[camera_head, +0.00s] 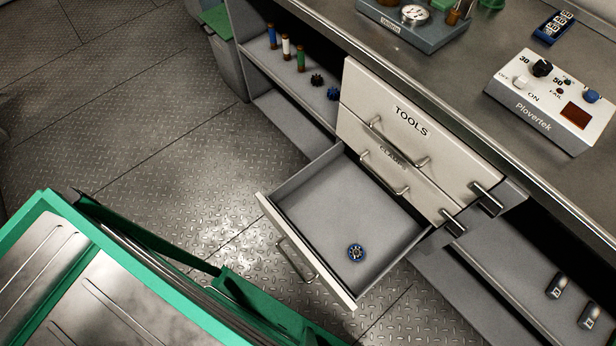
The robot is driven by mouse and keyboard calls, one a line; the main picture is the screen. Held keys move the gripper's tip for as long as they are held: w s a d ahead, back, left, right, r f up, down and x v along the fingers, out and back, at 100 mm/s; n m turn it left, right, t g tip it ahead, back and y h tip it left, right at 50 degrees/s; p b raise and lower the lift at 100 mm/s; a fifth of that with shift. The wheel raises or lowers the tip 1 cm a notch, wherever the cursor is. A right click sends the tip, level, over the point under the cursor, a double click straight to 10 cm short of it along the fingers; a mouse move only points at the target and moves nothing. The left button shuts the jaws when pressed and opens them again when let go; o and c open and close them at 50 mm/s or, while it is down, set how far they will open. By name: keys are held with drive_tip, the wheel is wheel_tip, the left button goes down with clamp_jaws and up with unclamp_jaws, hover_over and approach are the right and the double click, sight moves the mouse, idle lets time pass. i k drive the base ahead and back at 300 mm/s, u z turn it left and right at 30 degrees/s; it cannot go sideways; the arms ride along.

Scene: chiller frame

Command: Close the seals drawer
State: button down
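A drawer (340,205) stands pulled far out below two shut drawers in the cabinet under the workbench. Its white front (300,255) with a bar handle (296,260) faces the lower left. No label can be read on it, so I cannot confirm that it is the seals drawer. The top drawer (400,120), marked TOOLS, is shut. The middle drawer (385,165), its label hard to read, is also shut. My gripper is not in view.
A green-framed metal structure (95,270) fills the lower left, its edge near the open drawer's front. Bare tread-plate floor (180,150) lies left of the drawer. Open shelves flank the drawers. A white Plovertek box (550,100) stands on the workbench.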

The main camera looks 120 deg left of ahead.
sight(330, 207)
drive_tip(key=i, duration=1.95)
drive_tip(key=u, duration=4.7)
drive_tip(key=i, duration=0.55)
drive_tip(key=u, duration=0.15)
